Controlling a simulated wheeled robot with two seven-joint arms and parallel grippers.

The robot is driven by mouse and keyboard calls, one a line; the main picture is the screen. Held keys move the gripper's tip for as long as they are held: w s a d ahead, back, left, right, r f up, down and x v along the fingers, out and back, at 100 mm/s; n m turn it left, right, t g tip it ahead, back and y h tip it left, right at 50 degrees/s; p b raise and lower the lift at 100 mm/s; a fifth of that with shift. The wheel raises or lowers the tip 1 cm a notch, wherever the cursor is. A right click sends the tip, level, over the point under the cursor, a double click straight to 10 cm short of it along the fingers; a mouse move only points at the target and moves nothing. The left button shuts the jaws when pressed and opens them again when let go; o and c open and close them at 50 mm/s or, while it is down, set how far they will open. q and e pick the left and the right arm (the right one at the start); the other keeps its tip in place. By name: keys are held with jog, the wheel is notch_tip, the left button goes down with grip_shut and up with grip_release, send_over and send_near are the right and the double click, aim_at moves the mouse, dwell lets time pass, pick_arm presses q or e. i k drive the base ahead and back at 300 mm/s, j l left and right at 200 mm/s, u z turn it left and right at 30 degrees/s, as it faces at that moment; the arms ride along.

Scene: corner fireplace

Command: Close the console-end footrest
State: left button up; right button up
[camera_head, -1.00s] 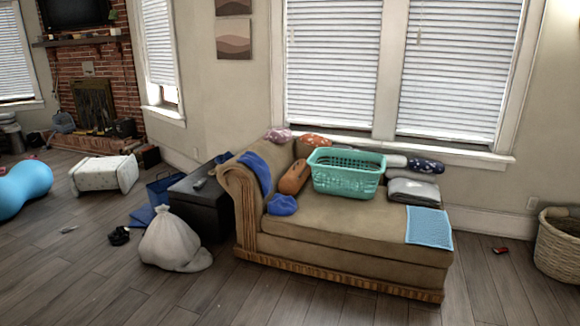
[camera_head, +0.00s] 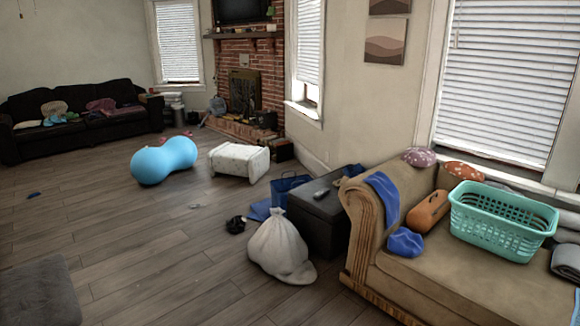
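I cannot make out a console-end footrest for certain. A grey padded piece (camera_head: 40,294) shows at the bottom left corner, cut off by the picture edge; I cannot tell whether it is a footrest. A dark sofa (camera_head: 130,125) stands against the far left wall with clothes and cushions on it. No raised footrest shows on it. Neither of my grippers is in view.
A tan chaise (camera_head: 470,287) with a teal basket (camera_head: 500,222) fills the right. A white sack (camera_head: 278,243), black chest (camera_head: 318,222), white patterned ottoman (camera_head: 238,162) and blue peanut ball (camera_head: 164,161) stand on the floor. The left-middle wood floor (camera_head: 140,230) is mostly clear.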

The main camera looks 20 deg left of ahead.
aim_at(42, 292)
jog(key=i+u, duration=0.2)
jog(key=u, duration=0.2)
jog(key=i+u, duration=0.15)
jog(key=u, duration=0.25)
jog(key=i+l+u, duration=0.15)
jog(key=u, duration=0.25)
jog(key=i+l+u, duration=0.15)
jog(key=u, duration=0.25)
jog(key=i+l+u, duration=0.3)
jog(key=u, duration=0.15)
jog(key=i+l+u, duration=0.2)
jog(key=l+u, duration=0.25)
jog(key=i+l+u, duration=0.1)
jog(key=i+l, duration=0.7)
jog(key=i, duration=0.2)
jog(key=i+l+u, duration=0.1)
jog(key=i+l, duration=0.8)
